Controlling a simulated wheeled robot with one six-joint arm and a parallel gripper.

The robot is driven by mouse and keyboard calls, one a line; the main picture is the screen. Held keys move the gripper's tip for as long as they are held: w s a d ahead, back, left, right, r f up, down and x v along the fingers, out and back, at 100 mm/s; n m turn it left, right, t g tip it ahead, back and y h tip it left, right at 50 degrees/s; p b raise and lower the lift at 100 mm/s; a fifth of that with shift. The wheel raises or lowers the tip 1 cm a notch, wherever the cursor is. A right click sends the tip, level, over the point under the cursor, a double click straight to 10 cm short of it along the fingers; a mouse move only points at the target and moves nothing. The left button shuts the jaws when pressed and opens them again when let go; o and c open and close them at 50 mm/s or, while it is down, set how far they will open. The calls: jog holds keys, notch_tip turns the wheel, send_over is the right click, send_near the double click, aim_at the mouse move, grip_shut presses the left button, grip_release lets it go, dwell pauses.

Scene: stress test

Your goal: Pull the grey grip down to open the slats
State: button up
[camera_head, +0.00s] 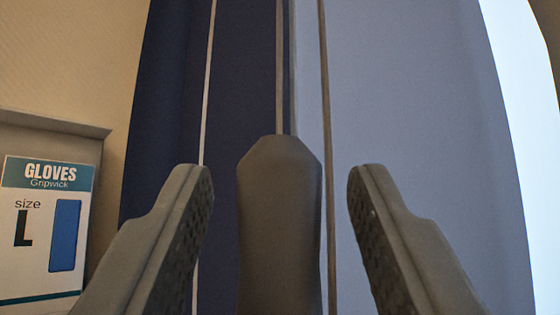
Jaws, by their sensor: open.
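The grey grip (280,220) hangs upright in the middle of the view, with a faceted top and a slightly narrowed waist. My gripper (280,190) is open, with one finger to the left of the grip and one to the right. A gap shows on both sides, so neither finger appears to touch it. The grip's lower end is cut off by the bottom of the frame. No slats can be clearly made out.
Blue fabric or panels (410,120), darker on the left, fill the background. Thin cords (326,130) hang on both sides of the grip. A glove box (45,225) marked size L sits in a grey holder (55,128) at the left. Bright light shows at the right edge.

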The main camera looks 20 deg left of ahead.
jog(key=shift+w+a+r, duration=0.1)
jog(key=shift+w, duration=0.05)
grip_shut()
notch_tip(320, 180, down, 25)
jog(key=shift+r, duration=0.2)
dwell(0.4)
grip_release()
dwell(0.4)
jog(key=v, duration=1.7)
